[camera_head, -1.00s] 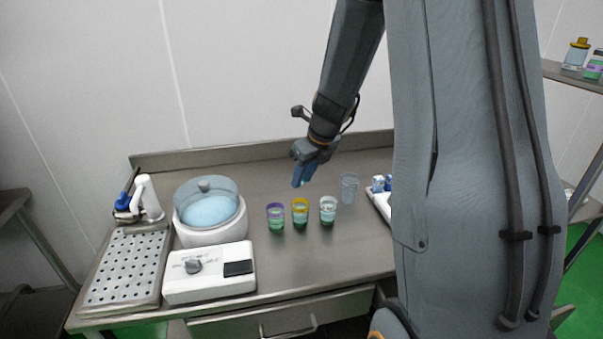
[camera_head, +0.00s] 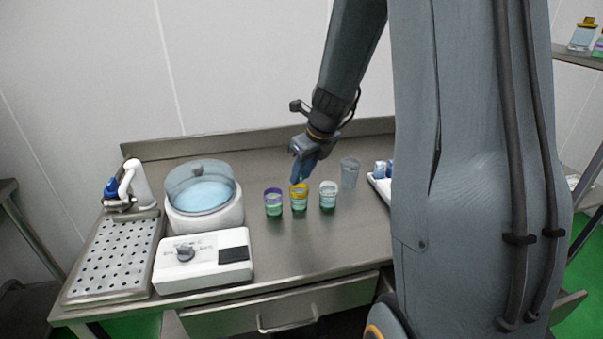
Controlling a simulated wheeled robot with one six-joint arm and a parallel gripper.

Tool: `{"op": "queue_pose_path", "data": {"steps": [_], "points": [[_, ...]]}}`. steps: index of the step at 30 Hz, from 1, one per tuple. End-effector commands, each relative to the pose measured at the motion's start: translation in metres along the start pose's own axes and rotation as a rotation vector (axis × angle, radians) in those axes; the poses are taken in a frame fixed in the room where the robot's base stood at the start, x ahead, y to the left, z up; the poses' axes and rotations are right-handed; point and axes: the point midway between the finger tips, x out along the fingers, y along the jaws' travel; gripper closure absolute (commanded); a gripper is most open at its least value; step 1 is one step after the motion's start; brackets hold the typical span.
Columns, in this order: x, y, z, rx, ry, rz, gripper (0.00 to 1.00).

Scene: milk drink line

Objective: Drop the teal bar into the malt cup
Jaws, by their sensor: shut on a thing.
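Three cups stand in a row on the steel counter: a purple-rimmed cup (camera_head: 273,205), a yellow-rimmed cup (camera_head: 299,201) and a pale-rimmed cup (camera_head: 328,198). Each has green at its base. No label tells me which is the malt cup. My gripper (camera_head: 299,175) points down just above the yellow-rimmed cup, its tips close to the rim. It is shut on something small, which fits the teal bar. The blue fingers hide nearly all of it, and I cannot make out its shape or whether it touches the cup.
An empty clear cup (camera_head: 349,174) stands behind right, near a white tray (camera_head: 378,188) with blue-and-white items, partly hidden by my arm. On the left are a lidded round vessel (camera_head: 207,213), a white control box (camera_head: 203,263) and a perforated tray (camera_head: 115,258). The front counter is clear.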

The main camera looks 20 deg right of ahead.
Motion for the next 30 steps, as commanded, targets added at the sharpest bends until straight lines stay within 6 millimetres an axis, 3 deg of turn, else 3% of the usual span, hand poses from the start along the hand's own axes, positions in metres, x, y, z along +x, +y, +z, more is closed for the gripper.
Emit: {"op": "queue_pose_path", "data": {"steps": [14,15,18,30], "points": [[-0.0003,0.0001,0.0001,0.0,0.0,0.0,0.94],[-0.0003,0.0001,0.0001,0.0,0.0,0.0,0.68],[-0.0003,0.0001,0.0001,0.0,0.0,0.0,0.51],[-0.0079,-0.0002,0.0006,-0.001,-0.001,0.0,0.51]]}}
